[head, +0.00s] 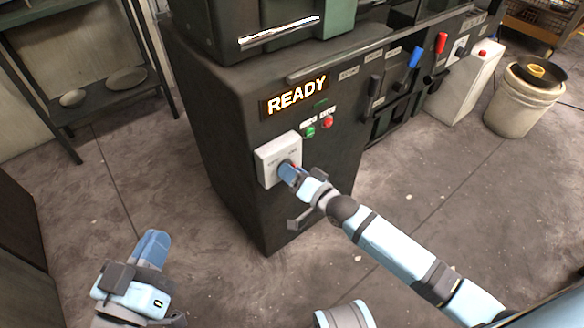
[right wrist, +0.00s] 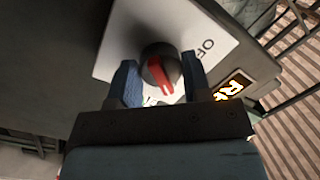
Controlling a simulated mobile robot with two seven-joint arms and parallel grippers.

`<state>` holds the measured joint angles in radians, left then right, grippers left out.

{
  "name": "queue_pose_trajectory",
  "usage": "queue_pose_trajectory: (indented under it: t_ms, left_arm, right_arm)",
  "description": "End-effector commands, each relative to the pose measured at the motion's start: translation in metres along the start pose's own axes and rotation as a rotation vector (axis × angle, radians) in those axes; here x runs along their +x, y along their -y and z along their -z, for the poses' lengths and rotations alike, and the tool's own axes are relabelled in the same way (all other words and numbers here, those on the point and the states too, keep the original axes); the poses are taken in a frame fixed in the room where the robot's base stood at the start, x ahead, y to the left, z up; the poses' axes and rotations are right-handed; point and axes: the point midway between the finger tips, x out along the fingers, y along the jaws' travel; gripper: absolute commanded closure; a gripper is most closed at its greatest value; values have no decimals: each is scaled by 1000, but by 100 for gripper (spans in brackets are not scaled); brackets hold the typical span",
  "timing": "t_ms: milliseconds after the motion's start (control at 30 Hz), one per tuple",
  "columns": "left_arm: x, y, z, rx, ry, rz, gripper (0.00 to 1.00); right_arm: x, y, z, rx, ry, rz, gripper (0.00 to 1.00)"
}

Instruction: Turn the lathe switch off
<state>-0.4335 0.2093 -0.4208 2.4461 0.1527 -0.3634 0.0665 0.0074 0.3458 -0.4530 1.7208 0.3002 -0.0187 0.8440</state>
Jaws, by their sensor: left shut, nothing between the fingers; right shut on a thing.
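The lathe (head: 235,120) is a dark cabinet in the middle of the head view, with a lit "READY" display (head: 296,96). Its rotary switch is a dark round knob with a red pointer (right wrist: 159,72) on a white plate (head: 268,160). Part of "OFF" (right wrist: 207,48) is readable on the plate in the right wrist view; the other label is hidden. My right gripper (head: 290,172) is at the plate, its blue fingers either side of the knob and shut on it. My left gripper (head: 152,245) is shut and empty, low over the floor at the left.
Green (head: 310,132) and red (head: 327,122) buttons sit just above the switch plate. Levers with blue (head: 414,57) and red (head: 441,42) handles are further right. A white bucket (head: 520,105) stands at the right. A shelf with bowls (head: 126,78) stands at the left. Floor between is clear.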

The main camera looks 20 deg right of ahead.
Motion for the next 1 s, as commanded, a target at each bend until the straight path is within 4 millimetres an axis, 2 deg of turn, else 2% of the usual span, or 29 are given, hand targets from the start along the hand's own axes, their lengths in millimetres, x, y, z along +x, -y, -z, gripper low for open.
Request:
queue_pose_trajectory:
  t_ms: [33, 300, 567, 800, 933, 1000]
  left_arm:
    - [0, -3, 15, 0, -26, 3, 100]
    - [-4, -10, 61, 13, -177, 15, 100]
    - [-13, 18, 9, 43, 104, 126, 100]
    - [-37, 40, -34, 59, 344, 207, 100]
    - [-53, 48, -54, 61, 455, 241, 100]
    - [-53, 49, -53, 65, 466, 245, 100]
  right_arm:
    - [0, 5, 4, -34, 5, -6, 79]
    - [0, 4, 4, -249, 21, -29, 79]
    - [0, 4, 4, -467, 36, -51, 79]
    - [0, 4, 4, -691, 52, -76, 79]
    - [0, 3, 4, -814, 61, -88, 79]
    - [0, 3, 4, -879, 65, -95, 79]
